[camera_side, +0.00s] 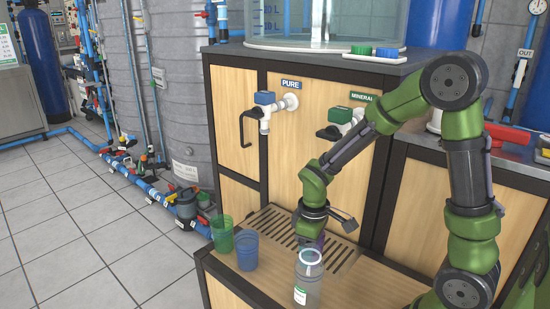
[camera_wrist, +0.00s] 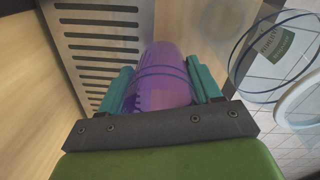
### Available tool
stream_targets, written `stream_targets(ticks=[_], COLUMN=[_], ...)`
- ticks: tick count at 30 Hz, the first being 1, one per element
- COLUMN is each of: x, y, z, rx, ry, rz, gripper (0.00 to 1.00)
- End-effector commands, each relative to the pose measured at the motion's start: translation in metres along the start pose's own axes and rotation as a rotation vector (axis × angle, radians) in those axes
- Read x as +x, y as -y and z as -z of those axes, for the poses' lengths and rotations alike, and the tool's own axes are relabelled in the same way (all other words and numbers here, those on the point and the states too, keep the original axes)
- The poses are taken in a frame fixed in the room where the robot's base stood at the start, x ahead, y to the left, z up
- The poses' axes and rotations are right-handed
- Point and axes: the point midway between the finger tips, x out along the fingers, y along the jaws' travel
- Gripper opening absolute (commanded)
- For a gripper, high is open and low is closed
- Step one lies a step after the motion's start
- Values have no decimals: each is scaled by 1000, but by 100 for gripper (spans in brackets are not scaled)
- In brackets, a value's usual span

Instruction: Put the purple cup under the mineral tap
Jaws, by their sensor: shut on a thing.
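My gripper (camera_wrist: 158,70) is shut on the purple cup (camera_wrist: 161,88), which sits between the teal fingers in the wrist view. In the side view only a small purple part of the cup (camera_side: 313,243) shows, behind a clear bottle and below my wrist. The slotted drip grille (camera_side: 277,224) lies beside the cup; whether the cup touches the surface cannot be told. The mineral tap (camera_side: 344,117), with a green top under a MINERAL label, is on the wood panel above and behind my gripper, partly hidden by my arm.
The clear labelled bottle (camera_side: 307,285) stands close in front of my gripper; it also shows at right in the wrist view (camera_wrist: 275,45). A green cup (camera_side: 222,233) and a blue cup (camera_side: 246,250) stand left on the shelf. The pure tap (camera_side: 266,113) is left of the mineral tap.

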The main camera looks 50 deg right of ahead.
Motion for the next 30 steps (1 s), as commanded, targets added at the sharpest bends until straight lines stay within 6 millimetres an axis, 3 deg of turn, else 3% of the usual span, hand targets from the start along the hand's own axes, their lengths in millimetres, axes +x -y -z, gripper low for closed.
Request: stream_targets(ticks=[7,20,21,23,30], x=[32,37,38,37,37], y=[2,2,2,2,2], z=[-1,-1,-1,-1,-1], rx=[-1,0,-1,0,0], ry=[3,1,0,0,0], rz=[1,1,0,0,0], gripper=[30,30,65,74,74])
